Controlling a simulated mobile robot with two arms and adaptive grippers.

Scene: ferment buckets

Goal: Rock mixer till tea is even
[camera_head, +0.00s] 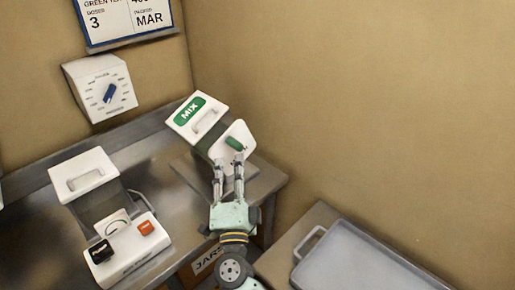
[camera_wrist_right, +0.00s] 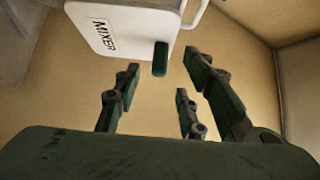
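The white mixer (camera_head: 207,117) stands on the steel bench in the head view, with a green MIX label, a loop handle and a white plate at its right carrying a green lever (camera_head: 235,144). In the right wrist view the mixer (camera_wrist_right: 125,28) shows a MIXER label, and the green lever (camera_wrist_right: 160,58) hangs from its edge. My right gripper (camera_head: 228,161) is open just in front of the lever. In the wrist view its fingers (camera_wrist_right: 162,82) are spread, with the lever between and slightly beyond the tips. I cannot see tea or my left gripper.
A white device (camera_head: 129,250) with black and orange buttons and a handled white lid (camera_head: 84,174) stands at the left. A dial box (camera_head: 99,88) and sign (camera_head: 127,19) are on the wall. A grey tray (camera_head: 360,262) lies lower right. The corner walls are close behind.

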